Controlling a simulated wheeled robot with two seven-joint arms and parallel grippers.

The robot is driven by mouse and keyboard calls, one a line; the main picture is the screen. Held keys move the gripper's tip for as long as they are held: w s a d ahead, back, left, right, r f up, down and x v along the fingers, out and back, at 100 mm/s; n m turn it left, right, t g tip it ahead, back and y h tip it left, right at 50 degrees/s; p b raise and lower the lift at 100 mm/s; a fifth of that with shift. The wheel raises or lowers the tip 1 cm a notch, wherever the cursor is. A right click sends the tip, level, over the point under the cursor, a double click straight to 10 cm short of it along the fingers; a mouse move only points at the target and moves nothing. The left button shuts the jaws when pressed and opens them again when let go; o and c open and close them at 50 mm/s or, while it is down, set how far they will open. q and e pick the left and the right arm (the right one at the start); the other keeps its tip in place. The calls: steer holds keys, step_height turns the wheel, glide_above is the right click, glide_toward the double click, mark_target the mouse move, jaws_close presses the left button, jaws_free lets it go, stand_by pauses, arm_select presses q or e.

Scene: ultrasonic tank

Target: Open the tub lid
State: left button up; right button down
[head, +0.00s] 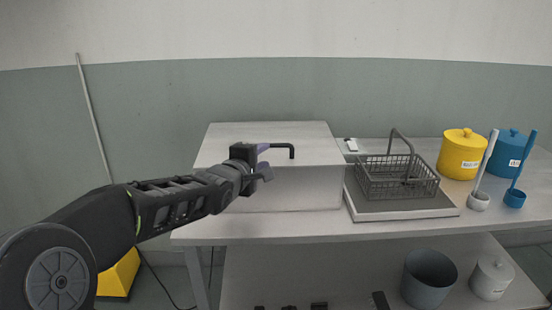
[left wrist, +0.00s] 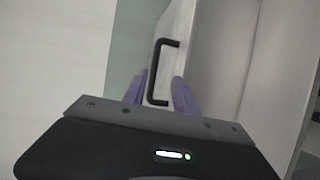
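The tub (head: 292,190) is a pale box on the table, its flat white lid (head: 235,133) down on top. A black bar handle (head: 283,146) shows at the lid's front; it also shows in the left wrist view (left wrist: 152,88). My left gripper (head: 268,160) is in front of the tub at handle height. In the left wrist view its two purple fingers (left wrist: 161,77) are apart, with the near end of the handle appearing between them. Whether they touch it I cannot tell. My right gripper is not in view.
Right of the tub, a wire basket (head: 398,178) stands on a grey-topped tray (head: 352,205). Yellow (head: 461,155) and blue (head: 509,158) lidded pots and two brushes in holders stand further right. A grey bin (head: 428,280) and a white pot (head: 491,279) are on the lower shelf.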

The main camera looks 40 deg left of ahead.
arm_select(q)
steer(key=shift+s+a+r, duration=0.15)
steer(key=shift+a+r, duration=0.15)
steer(key=shift+r, duration=0.2)
steer(key=x, duration=0.8)
steer(key=shift+c, duration=0.5)
jaws_close()
stand_by(0.8)
